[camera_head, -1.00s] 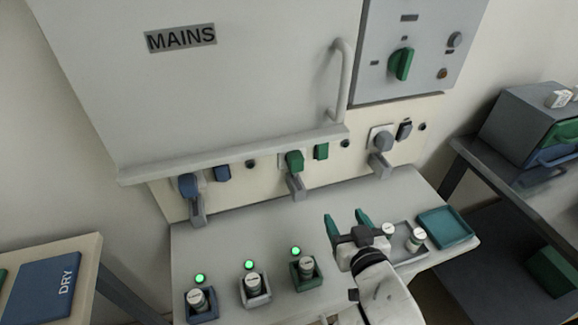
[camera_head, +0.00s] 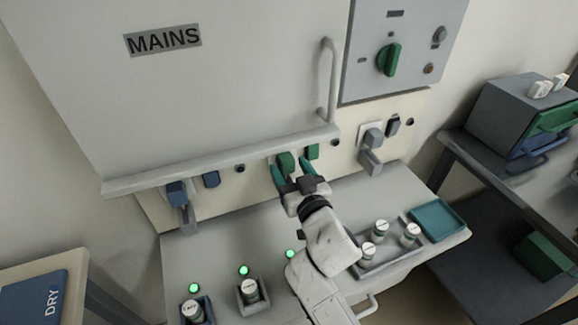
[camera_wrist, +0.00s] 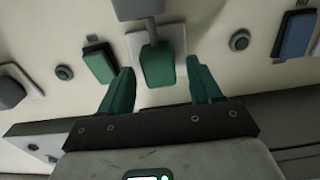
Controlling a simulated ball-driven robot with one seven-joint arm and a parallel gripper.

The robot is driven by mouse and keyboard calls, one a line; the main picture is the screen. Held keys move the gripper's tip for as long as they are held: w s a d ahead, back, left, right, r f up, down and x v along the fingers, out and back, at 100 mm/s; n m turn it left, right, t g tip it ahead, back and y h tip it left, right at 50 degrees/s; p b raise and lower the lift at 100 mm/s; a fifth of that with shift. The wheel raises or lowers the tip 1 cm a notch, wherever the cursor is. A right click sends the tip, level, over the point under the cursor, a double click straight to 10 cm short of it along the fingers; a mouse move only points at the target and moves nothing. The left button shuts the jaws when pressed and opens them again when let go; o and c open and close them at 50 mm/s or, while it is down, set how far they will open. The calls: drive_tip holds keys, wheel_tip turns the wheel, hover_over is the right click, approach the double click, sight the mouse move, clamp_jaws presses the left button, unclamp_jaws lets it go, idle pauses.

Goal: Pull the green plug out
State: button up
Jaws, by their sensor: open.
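The green plug (camera_head: 286,162) sits in a socket on the cream panel below the MAINS cabinet. In the wrist view the green plug (camera_wrist: 158,66) lies between and just ahead of my two fingers, with a grey piece and cord at its far end. My gripper (camera_head: 290,170) has green fingers and is open, close to the plug. The wrist view shows the gripper (camera_wrist: 158,90) with a gap on each side of the plug. My gripper hides the part below the plug in the head view.
A green switch (camera_head: 312,151) is beside the plug. A blue plug (camera_head: 177,193) and a grey plug (camera_head: 373,138) are to either side. The cabinet's bottom ledge (camera_head: 225,163) runs just above. Several small jars stand on the bench, and a teal tray (camera_head: 440,219) lies at right.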

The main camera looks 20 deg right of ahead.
drive_tip(key=shift+w, duration=0.6)
clamp_jaws()
